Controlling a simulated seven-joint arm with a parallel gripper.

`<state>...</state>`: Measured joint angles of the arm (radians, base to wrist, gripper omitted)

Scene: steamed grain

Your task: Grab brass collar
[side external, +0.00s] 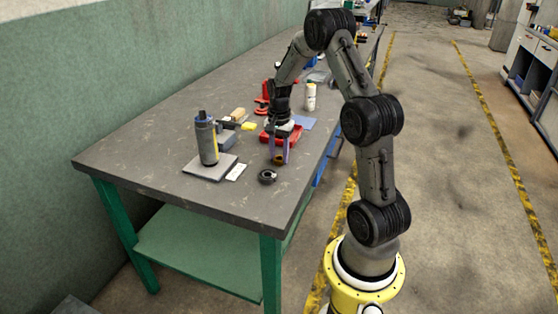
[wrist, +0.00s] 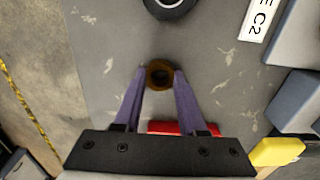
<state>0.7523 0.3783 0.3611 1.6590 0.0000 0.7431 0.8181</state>
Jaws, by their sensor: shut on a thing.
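The brass collar (wrist: 160,67) is a small brown-gold ring, held between the two purple fingertips of my gripper (wrist: 160,75) in the wrist view. In the side view the collar (side external: 279,161) shows small and dark gold at the tips of my gripper (side external: 279,158), which points down over the grey bench top. My gripper is shut on the collar, one finger on each side. I cannot tell whether the collar touches the bench or is just above it.
A black ring (side external: 267,176) lies close by on the bench. A grey-blue cylinder (side external: 207,140) stands on a plate (side external: 190,166), with a white label card (side external: 236,172) beside it. A red tray (side external: 294,135) is behind my gripper. The bench's front is clear.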

